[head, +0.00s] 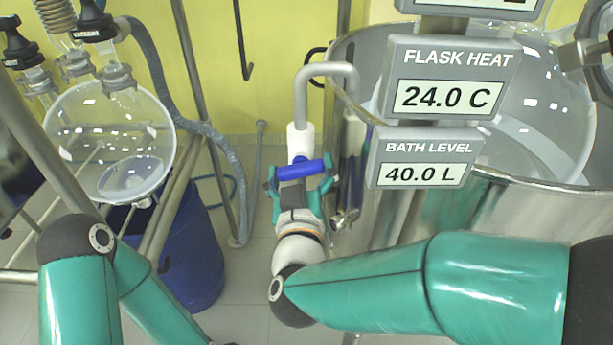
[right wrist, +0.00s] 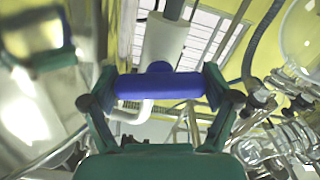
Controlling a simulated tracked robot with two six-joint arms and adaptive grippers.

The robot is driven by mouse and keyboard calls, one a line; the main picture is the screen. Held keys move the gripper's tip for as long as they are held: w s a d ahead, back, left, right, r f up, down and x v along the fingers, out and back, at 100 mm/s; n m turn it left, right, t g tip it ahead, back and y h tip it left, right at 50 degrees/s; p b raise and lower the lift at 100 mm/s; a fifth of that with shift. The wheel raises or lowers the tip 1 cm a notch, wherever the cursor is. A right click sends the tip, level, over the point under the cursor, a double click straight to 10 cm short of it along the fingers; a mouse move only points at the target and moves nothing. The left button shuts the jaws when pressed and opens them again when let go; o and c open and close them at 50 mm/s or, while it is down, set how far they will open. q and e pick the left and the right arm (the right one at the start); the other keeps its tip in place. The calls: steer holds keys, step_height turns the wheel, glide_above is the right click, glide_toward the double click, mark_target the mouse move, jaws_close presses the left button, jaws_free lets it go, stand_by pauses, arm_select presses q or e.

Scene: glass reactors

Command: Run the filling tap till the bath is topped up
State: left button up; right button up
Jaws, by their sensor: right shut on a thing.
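The filling tap has a white body (head: 300,143) and a grey bent spout (head: 325,69) that reaches right to the bath's rim. Its blue handle (head: 302,170) lies crosswise, slightly tilted. My right gripper (head: 301,174) is shut on the handle, one finger at each end; the right wrist view shows the blue handle (right wrist: 160,86) between both fingers. The steel bath (head: 540,190) stands at the right. The bath level display (head: 427,158) reads 40.0 L. I cannot make out any water stream. My left arm is at lower left, its gripper out of frame.
A flask heat display (head: 450,78) reads 24.0 C and covers part of the bath. A round glass flask (head: 110,140) hangs in a metal frame at the left. A blue drum (head: 190,260) stands below it. A grey-blue hose runs down between frame and tap.

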steer(key=shift+m+b, duration=1.05)
steer(key=shift+m, duration=0.15)
steer(key=shift+r+m+b, duration=0.1)
steer(key=shift+m+b, duration=0.2)
steer(key=shift+m, duration=0.1)
steer(key=shift+r, duration=0.1)
steer(key=o, duration=0.9)
step_height(320, 180, up, 10)
steer(key=shift+f, duration=0.15)
